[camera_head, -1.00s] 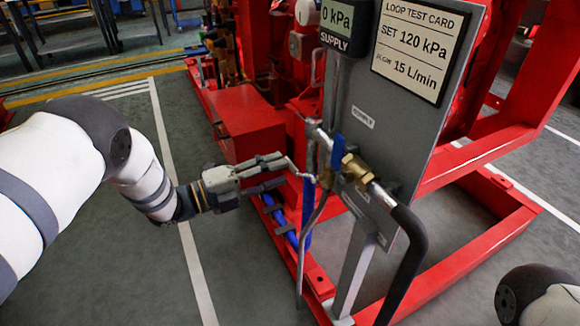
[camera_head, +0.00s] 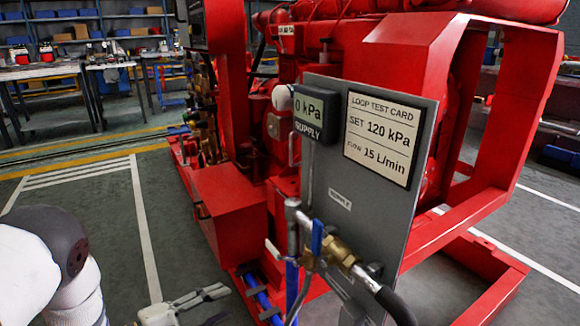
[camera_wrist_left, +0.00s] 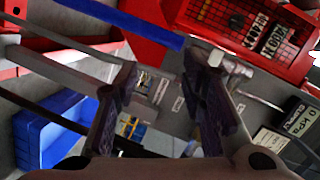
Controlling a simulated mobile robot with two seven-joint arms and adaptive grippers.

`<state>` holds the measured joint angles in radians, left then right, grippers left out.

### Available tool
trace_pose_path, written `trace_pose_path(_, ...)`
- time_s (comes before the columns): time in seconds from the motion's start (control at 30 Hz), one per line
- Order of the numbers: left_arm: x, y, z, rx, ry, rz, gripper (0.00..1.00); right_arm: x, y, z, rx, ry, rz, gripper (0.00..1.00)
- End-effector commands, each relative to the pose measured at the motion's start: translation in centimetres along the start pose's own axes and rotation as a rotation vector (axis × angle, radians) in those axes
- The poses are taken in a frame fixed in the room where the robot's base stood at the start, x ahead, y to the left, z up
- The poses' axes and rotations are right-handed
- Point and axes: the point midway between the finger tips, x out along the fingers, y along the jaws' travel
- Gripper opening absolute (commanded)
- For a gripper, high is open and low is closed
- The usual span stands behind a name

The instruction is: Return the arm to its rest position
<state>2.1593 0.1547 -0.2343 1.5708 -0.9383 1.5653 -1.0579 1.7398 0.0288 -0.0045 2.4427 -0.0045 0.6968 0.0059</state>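My left gripper (camera_head: 200,308) is at the bottom edge of the head view, partly cut off, beside the lower left of the red pumpset frame. In the left wrist view its two dark fingers (camera_wrist_left: 165,95) stand apart with nothing between them. The left arm (camera_head: 50,262) comes in at the lower left. The supply panel (camera_head: 408,110) with a brass valve and blue handle (camera_head: 316,238) stands to the right of the gripper, apart from it in the head view. My right arm and gripper are not in view.
The red pumpset (camera_head: 375,55) and its base frame fill the middle and right. A black hose (camera_head: 388,305) runs down from the brass valve (camera_head: 340,252). A blue hose (camera_head: 262,298) lies by the frame's near left. Grey floor (camera_head: 185,250) is open at the left.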

Motion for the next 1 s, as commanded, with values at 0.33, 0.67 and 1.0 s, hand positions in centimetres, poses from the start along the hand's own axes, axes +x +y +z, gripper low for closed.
trace_pose_path(0.33, -18.1, 27.4, -8.3, -1.138, -0.915, 0.536, 0.37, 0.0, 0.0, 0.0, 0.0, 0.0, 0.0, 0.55)
trace_pose_path(0.67, -42.2, 30.2, -29.4, -1.604, -2.027, 0.871, 0.37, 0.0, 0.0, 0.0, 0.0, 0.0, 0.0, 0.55)
trace_pose_path(1.0, -36.3, 12.1, -27.3, -1.647, -1.734, 0.503, 0.37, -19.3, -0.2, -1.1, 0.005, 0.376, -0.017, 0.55)
